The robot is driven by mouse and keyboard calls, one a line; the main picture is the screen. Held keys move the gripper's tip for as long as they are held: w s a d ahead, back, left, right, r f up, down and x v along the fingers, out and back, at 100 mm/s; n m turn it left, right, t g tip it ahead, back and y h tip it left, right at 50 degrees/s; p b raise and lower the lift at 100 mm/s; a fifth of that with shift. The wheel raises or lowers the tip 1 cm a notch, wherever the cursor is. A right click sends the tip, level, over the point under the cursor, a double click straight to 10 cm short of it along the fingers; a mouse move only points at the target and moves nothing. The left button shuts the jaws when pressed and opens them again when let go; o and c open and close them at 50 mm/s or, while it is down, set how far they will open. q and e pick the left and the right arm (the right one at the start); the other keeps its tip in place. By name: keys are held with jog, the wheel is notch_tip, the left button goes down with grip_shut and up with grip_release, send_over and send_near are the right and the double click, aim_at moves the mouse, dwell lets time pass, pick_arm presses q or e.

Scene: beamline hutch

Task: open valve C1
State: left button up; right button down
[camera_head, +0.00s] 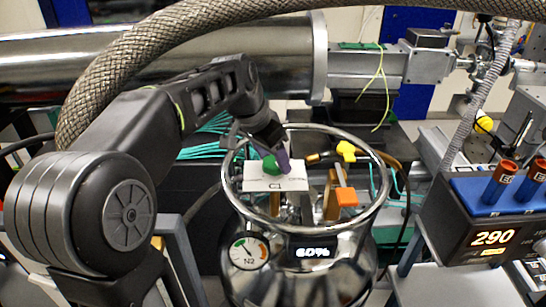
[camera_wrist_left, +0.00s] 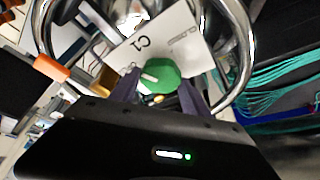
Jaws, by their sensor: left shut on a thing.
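Valve C1 has a green knob (camera_head: 270,166) on top of a steel vessel (camera_head: 300,262), inside its ring-shaped rail (camera_head: 383,195). In the left wrist view the green knob (camera_wrist_left: 161,75) has a white mark on it. A white tag (camera_head: 262,184) reading C1 lies beside the knob; the tag also shows in the left wrist view (camera_wrist_left: 165,42), with small print I cannot read surely. My left gripper (camera_head: 279,162) reaches down inside the ring, its two dark purple fingers shut on the green knob, one on each side in the left wrist view (camera_wrist_left: 160,95). My right gripper is out of view.
On the vessel top are a yellow knob (camera_head: 346,150) and an orange handle (camera_head: 347,198). The vessel front has an N2 gauge (camera_head: 249,253) and a 60% display (camera_head: 313,252). A braided hose (camera_head: 120,75) arches above my left arm. A controller reading 290 (camera_head: 490,238) stands right.

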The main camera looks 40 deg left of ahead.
pick_arm(q)
jog(key=c, duration=0.8)
jog(key=shift+n, duration=0.4)
jog(key=shift+d+n+y+b, duration=0.15)
jog(key=shift+n+y+b, duration=0.45)
jog(key=shift+n+b, duration=0.4)
jog(key=shift+n+y, duration=0.6)
jog(key=shift+n, duration=1.1)
jog(key=o, duration=1.4)
jog(key=shift+b, duration=0.3)
